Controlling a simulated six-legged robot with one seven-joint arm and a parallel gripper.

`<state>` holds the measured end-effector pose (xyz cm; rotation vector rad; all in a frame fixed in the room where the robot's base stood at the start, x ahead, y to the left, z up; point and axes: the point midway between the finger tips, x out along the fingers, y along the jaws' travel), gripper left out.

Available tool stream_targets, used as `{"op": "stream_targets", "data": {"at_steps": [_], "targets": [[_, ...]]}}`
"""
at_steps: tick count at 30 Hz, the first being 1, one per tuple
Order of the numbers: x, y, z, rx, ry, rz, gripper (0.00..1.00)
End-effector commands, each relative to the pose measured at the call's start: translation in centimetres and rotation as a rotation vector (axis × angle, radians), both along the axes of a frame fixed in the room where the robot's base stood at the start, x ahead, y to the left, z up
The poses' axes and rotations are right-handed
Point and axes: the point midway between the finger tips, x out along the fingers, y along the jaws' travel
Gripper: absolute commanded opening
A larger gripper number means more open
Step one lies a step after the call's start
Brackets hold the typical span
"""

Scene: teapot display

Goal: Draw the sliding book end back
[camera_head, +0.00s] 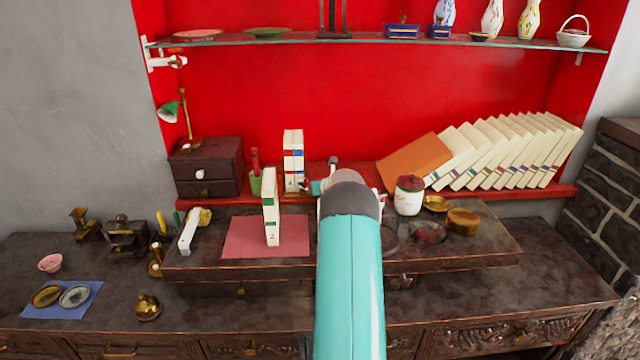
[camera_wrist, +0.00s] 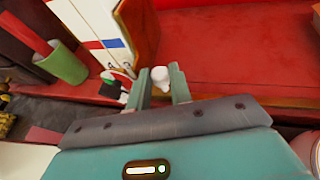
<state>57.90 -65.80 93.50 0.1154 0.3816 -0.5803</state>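In the wrist view, a brown wooden panel (camera_wrist: 138,28), which looks like the book end, stands against the right side of upright white books (camera_wrist: 92,22). A small white knob (camera_wrist: 161,76) shows between the fingertips of my gripper (camera_wrist: 160,84). The fingers look apart, and I cannot tell whether they touch the knob. In the head view, the upright white books (camera_head: 293,155) stand on the red ledge. My arm hides most of my gripper and the foot of the book end there.
A row of leaning white books (camera_head: 510,150) with an orange-brown board (camera_head: 413,158) stands to the right. A lidded jar (camera_head: 409,196) is close to my arm. A white book (camera_head: 271,207) stands on a pink mat (camera_head: 240,238). A green cup (camera_wrist: 62,64) is left of the books.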

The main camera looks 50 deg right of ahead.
Motion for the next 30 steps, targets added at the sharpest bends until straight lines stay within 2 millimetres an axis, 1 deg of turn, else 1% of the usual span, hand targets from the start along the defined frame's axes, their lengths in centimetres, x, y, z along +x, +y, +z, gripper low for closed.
{"op": "stream_targets", "data": {"at_steps": [4, 9, 12, 20, 21, 24, 30], "targets": [[-0.3, -0.3, 0.0, -0.002, 0.0, -0.001, 0.0], [-2.2, -2.0, 0.1, -0.004, -0.001, -0.001, 0.0], [-3.0, -2.6, 0.1, -0.002, -0.001, -0.001, 0.0], [-3.0, -2.7, 0.2, -0.002, -0.002, 0.001, 0.0], [-3.0, -2.7, 0.2, -0.002, -0.002, 0.001, 0.25], [-3.0, -2.7, 0.2, -0.002, -0.001, 0.001, 0.43], [-3.1, -2.7, 0.1, 0.0, -0.001, 0.001, 0.43]]}}
